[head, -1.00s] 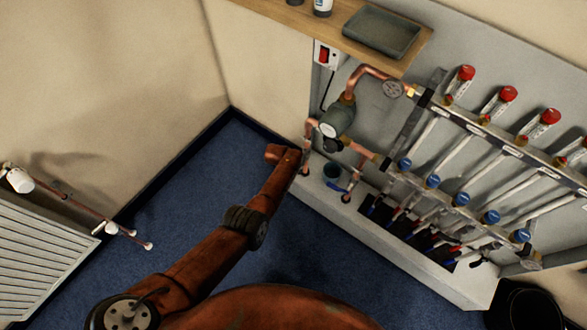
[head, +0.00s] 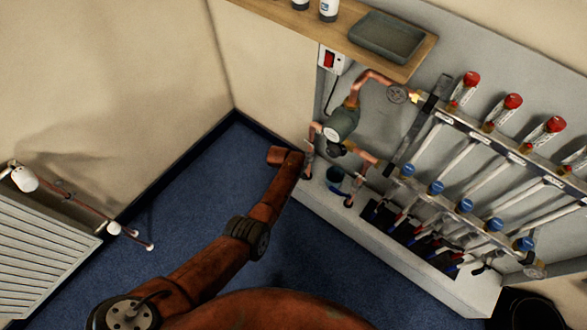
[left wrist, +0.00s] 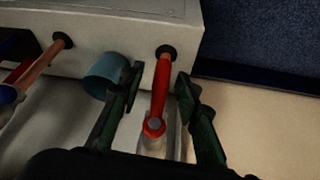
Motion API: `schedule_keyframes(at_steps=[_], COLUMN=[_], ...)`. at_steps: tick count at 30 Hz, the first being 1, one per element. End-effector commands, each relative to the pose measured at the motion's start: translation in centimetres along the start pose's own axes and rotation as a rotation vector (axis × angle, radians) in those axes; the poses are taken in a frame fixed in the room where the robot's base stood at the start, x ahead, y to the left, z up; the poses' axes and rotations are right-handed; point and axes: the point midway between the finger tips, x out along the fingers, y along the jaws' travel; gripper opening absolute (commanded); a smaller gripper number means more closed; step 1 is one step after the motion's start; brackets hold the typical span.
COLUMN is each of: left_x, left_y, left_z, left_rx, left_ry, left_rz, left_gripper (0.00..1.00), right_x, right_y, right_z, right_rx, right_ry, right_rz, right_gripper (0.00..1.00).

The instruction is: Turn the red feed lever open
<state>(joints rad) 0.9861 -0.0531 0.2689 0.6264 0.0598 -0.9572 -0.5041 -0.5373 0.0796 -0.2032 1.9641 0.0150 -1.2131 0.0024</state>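The red feed lever (left wrist: 159,95) shows in the left wrist view, in line with a pipe entering a dark round collar in the pale ledge. My left gripper (left wrist: 160,84) has its two dark green fingers apart, one on each side of the lever. A gap shows between the lever and each finger. In the head view my left arm reaches to the copper pipe at the left end of the manifold (head: 470,120). There the arm's end hides the lever and most of the gripper. My right gripper is in neither view.
A blue-grey cup (left wrist: 106,76) stands close beside the left finger; it also shows in the head view (head: 335,176). A pump (head: 341,123) and copper pipes sit above. A wooden shelf (head: 290,18) holds a grey tray (head: 387,37). Blue floor is open at left.

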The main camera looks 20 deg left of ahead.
Motion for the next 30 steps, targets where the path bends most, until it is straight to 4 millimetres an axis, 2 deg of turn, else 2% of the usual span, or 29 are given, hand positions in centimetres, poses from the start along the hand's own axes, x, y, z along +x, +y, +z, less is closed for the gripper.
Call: schedule_keyframes(at_steps=[5,21,30], left_x=[-1.7,-9.4,-10.7], left_y=[0.0,0.0,0.0], left_z=[0.2,0.2,0.2], left_rx=[-0.004,-0.003,-0.003], left_ry=[0.001,0.0,-0.002], left_rz=[-0.001,-0.001,0.0], left_gripper=[0.31,0.31,0.31], right_x=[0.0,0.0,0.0], right_y=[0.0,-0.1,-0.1], right_z=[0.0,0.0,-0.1], right_rx=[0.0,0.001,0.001], right_ry=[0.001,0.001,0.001], right_rz=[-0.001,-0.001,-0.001], right_gripper=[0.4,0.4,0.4])
